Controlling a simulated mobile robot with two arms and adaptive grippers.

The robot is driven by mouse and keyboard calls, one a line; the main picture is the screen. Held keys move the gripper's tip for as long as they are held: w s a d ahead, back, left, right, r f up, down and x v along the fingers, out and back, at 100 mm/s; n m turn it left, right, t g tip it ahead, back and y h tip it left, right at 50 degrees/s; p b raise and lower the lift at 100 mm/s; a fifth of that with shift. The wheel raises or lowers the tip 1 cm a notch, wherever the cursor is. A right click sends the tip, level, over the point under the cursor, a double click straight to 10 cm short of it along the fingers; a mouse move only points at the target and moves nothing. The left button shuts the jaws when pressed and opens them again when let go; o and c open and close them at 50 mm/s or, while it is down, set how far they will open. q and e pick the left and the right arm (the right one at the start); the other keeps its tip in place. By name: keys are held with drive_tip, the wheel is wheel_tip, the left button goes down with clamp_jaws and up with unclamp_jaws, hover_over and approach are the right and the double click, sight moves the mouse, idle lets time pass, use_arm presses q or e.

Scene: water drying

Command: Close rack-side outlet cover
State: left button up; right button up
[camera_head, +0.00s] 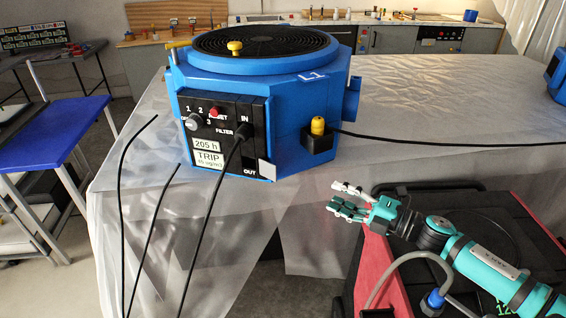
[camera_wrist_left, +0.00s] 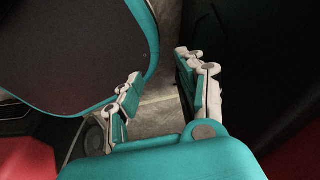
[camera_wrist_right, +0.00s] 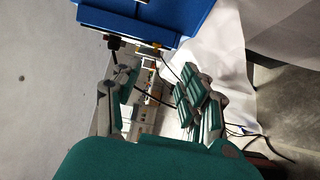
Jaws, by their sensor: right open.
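A large blue machine (camera_head: 315,110) with a round black top grille stands on the sheet-covered table. Its black front panel (camera_head: 237,112) carries knobs, a plug at IN and the label OUT. A small light-grey flap (camera_head: 267,169) sticks out beside OUT and looks swung open; I cannot tell for sure that it is the outlet cover. My right gripper (camera_head: 347,202) is open and empty, right of and below the machine in the head view. It also shows in the right wrist view (camera_wrist_right: 157,82). My left gripper (camera_wrist_left: 162,70) is open and empty in the left wrist view.
Several black cables hang before the machine, and one (camera_head: 450,140) runs right from a yellow-topped plug (camera_head: 318,126). The sheeted table (camera_head: 430,90) is largely clear to the right. A blue side table (camera_head: 55,145) stands left. The right wrist view shows a pale socket-like strip (camera_wrist_right: 148,118).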

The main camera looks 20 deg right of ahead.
sight(268, 169)
use_arm(q)
drive_tip(key=s+a+g+p, duration=0.1)
drive_tip(key=s+a, duration=0.2)
drive_tip(key=s, duration=0.3)
use_arm(e)
drive_tip(key=p+x, duration=0.3)
drive_tip(key=x, duration=1.4)
drive_tip(key=shift+s+a+r, duration=0.2)
drive_tip(key=shift+s+a, duration=0.1)
drive_tip(key=shift+a, duration=0.1)
drive_tip(key=c, duration=0.8)
use_arm(q)
drive_tip(key=r, duration=0.1)
drive_tip(key=w+r, duration=0.1)
drive_tip(key=w+d+r, duration=0.1)
drive_tip(key=r, duration=0.1)
drive_tip(key=shift+w, duration=0.15)
use_arm(e)
clamp_jaws()
